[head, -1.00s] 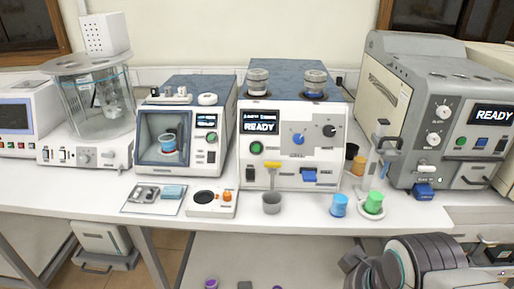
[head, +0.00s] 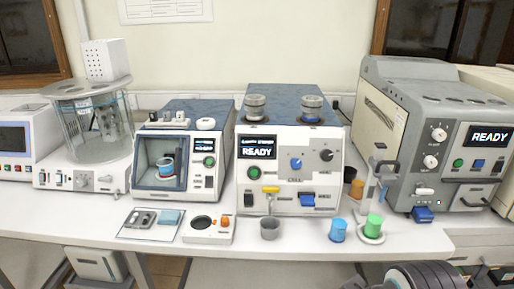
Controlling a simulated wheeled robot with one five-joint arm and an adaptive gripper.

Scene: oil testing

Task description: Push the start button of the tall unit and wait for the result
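A tall white unit (head: 264,207) with a blue top stands in the middle of the bench. Its display (head: 258,152) reads READY. A round green button (head: 246,173) sits below the display. Part of my dark arm shows at the bottom right edge, well below the unit. My gripper's fingertips are not in view.
A grey cup (head: 269,229) stands before the unit; blue (head: 338,231) and green (head: 374,226) cups stand to the right. A smaller chamber machine (head: 149,194) is at left. A large grey machine (head: 400,150) at right also reads READY.

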